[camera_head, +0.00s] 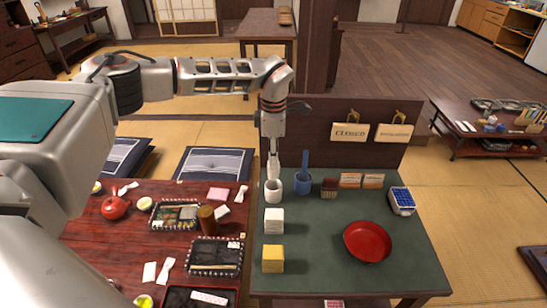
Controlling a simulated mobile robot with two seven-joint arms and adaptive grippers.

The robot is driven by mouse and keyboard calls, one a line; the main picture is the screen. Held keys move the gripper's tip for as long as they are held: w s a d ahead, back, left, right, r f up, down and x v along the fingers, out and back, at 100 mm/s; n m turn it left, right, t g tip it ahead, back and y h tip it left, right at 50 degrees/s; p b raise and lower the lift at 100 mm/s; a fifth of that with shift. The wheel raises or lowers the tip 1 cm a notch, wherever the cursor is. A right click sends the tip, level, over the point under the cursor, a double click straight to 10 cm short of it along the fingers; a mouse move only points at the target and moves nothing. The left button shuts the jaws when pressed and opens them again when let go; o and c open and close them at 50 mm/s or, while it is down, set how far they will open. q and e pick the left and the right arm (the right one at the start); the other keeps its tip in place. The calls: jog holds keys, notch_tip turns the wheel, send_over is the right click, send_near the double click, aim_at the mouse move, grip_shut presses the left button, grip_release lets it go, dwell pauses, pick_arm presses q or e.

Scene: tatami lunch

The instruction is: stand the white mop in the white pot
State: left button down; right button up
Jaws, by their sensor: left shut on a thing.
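The white pot (273,194) stands at the back left of the green-topped table. My left gripper (272,152) points down right above the pot. It is shut on the white mop (274,172), whose pale head is at the pot's mouth. I cannot tell how deep the mop reaches into the pot. The gripper hides the upper part of the mop. My right gripper is not in view.
A blue pot (304,186) with a blue handle stands just right of the white pot. White (274,220) and yellow (272,258) blocks stand in front, and a red bowl (367,242) lies right. A dark panel (345,132) with hanging signs rises behind.

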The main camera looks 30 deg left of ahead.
aim_at(274, 173)
pick_arm(q)
jog(key=shift+f+b, duration=0.45)
jog(key=shift+f, duration=0.85)
jog(key=shift+f+b, duration=0.55)
jog(key=shift+f, duration=1.4)
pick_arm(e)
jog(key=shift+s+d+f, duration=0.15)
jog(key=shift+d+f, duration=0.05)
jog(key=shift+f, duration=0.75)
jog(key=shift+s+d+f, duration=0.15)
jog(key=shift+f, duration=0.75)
pick_arm(q)
jog(key=c, duration=2)
grip_release()
